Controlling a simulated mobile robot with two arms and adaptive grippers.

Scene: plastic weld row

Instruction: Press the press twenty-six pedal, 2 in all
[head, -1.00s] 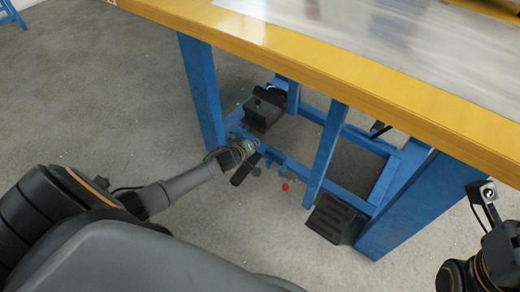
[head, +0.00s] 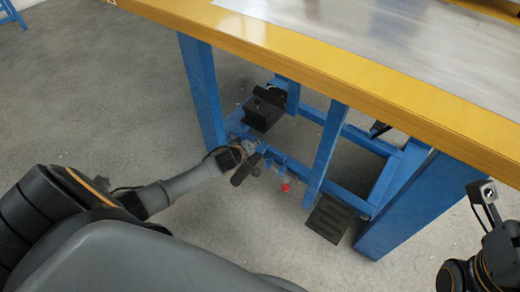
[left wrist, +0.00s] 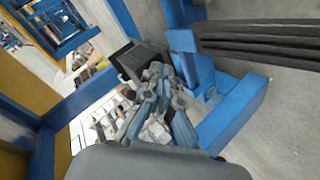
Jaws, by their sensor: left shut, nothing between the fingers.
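Under the table a black ribbed pedal (head: 331,217) sits low at the front right of the blue frame. A black, box-like pedal unit (head: 264,110) sits on the frame's left side. No label is readable, so I cannot tell which belongs to press twenty-six. My left gripper (head: 250,150) reaches in from the left to the frame, below the black unit and left of the ribbed pedal. It is shut and empty. In the left wrist view its fingers (left wrist: 158,100) point forward, and a dark ribbed piece (left wrist: 265,42) lies at upper right. I cannot tell whether they touch anything.
The yellow-edged table top (head: 330,75) overhangs the frame. A blue leg (head: 203,92) stands left of my gripper and an upright bar (head: 325,155) stands right of it. A small red knob (head: 286,187) lies between. The grey floor (head: 110,95) at left is clear.

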